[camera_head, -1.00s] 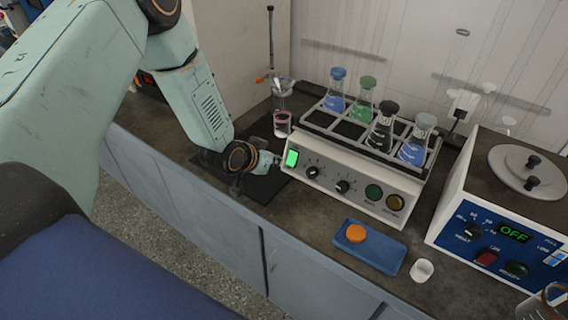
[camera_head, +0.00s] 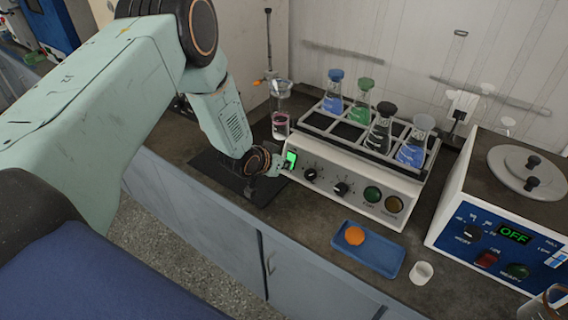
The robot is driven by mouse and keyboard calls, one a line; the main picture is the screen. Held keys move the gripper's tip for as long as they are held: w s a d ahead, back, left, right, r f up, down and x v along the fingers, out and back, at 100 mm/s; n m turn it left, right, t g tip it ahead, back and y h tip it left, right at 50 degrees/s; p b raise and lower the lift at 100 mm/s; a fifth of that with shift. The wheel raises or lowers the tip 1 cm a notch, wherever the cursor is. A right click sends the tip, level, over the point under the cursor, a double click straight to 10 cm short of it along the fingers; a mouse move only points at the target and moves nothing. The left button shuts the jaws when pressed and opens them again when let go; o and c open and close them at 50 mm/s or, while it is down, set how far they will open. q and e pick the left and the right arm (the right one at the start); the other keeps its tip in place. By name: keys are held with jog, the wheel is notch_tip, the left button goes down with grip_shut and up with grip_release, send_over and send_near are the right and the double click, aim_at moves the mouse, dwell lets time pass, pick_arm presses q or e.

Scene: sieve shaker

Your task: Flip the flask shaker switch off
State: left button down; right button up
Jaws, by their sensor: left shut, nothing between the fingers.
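The flask shaker (camera_head: 335,172) is a white box with a rack on top that holds several stoppered flasks with blue, green and dark contents. Its switch (camera_head: 290,158) glows green at the left end of the front panel. Dark knobs and round green and brown buttons sit to the right of it. My left gripper (camera_head: 279,163) is shut and empty, right at the switch, and partly covers it. I cannot tell whether the fingertips touch the switch. My right gripper does not show.
A blue tray (camera_head: 384,262) with an orange lid (camera_head: 354,236) lies in front of the shaker, beside a small white cup (camera_head: 421,272). A glass beaker (camera_head: 281,125) stands behind my gripper on the left. A blue-panelled device (camera_head: 500,235) reading OFF stands at the right.

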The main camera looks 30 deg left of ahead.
pick_arm(q)
jog(key=shift+w+f, duration=0.1)
jog(key=shift+f, duration=0.2)
jog(key=shift+s+a+r, duration=0.1)
jog(key=shift+s+r, duration=0.1)
jog(key=shift+w, duration=0.15)
jog(key=shift+r, duration=0.2)
jog(key=shift+r+p, duration=0.55)
jog(key=shift+r, duration=0.05)
jog(key=shift+f, duration=0.1)
